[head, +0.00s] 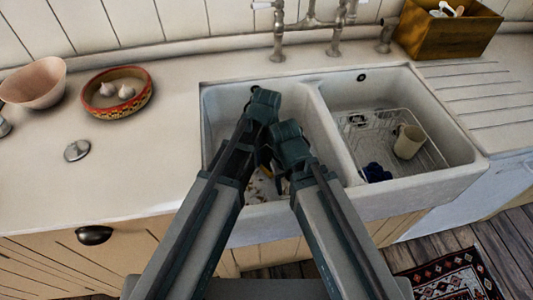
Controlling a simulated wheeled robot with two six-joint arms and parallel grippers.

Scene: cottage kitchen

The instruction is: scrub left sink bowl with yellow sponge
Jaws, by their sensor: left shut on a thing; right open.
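The left sink bowl (222,112) is white and deep, with brown crumbs or stains (262,184) on its floor. Both my arms reach into it. My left gripper (265,160) is inside the bowl, mostly hidden behind the arm links, and shut on the yellow sponge. Only a small yellow patch of the sponge (265,157) shows between the arms; whether it touches the bowl floor cannot be told. My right gripper (283,181) is open, low in the same bowl and close beside the left one, partly covered by its own wrist.
The right bowl (453,149) holds a wire rack (428,163), a cream mug (408,142) and a dark blue item (376,172). A tap (278,40) stands behind. A pink bowl (34,84) and a patterned dish (118,107) with garlic are left; a wooden box (450,38) is right.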

